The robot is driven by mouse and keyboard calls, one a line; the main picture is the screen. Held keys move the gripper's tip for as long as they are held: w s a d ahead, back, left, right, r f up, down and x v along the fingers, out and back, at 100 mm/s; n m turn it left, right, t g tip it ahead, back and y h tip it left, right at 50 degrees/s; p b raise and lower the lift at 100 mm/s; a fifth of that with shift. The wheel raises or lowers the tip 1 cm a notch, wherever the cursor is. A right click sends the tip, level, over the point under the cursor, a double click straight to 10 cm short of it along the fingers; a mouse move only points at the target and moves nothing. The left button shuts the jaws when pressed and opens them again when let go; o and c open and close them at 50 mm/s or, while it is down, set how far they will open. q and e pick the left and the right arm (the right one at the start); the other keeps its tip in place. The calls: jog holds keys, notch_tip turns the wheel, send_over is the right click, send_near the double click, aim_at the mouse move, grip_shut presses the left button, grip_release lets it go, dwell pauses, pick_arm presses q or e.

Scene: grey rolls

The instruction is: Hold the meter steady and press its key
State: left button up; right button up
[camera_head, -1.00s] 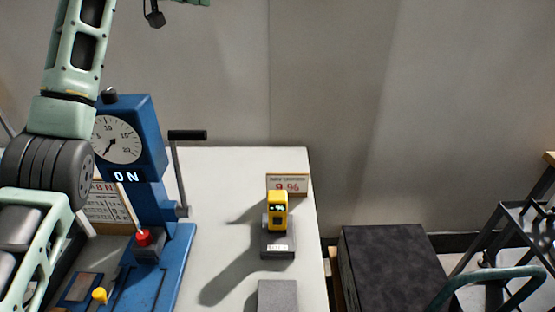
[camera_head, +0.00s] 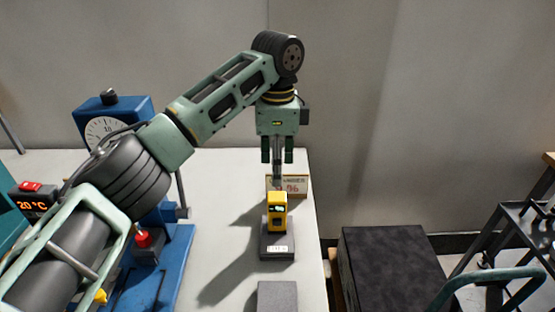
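The yellow meter (camera_head: 277,212) stands upright on a dark grey block (camera_head: 277,246) on the white table. A small display shows on its front; I cannot make out its key. My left gripper (camera_head: 277,183) points straight down just above and behind the meter's top. Its fingers look shut together with nothing between them. I cannot tell whether the tips touch the meter. My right gripper is not in view.
A sign (camera_head: 297,187) stands behind the meter, partly hidden by my gripper. A blue dial press (camera_head: 165,262) stands at left, partly behind my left arm. A grey block (camera_head: 277,296) lies in front. A dark box (camera_head: 393,268) and a cart (camera_head: 500,275) are at right.

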aim_at(277, 196)
pick_arm(q)
notch_tip(277, 196, down, 11)
jog(key=shift+f, duration=0.2)
dwell(0.4)
grip_shut()
dwell(0.3)
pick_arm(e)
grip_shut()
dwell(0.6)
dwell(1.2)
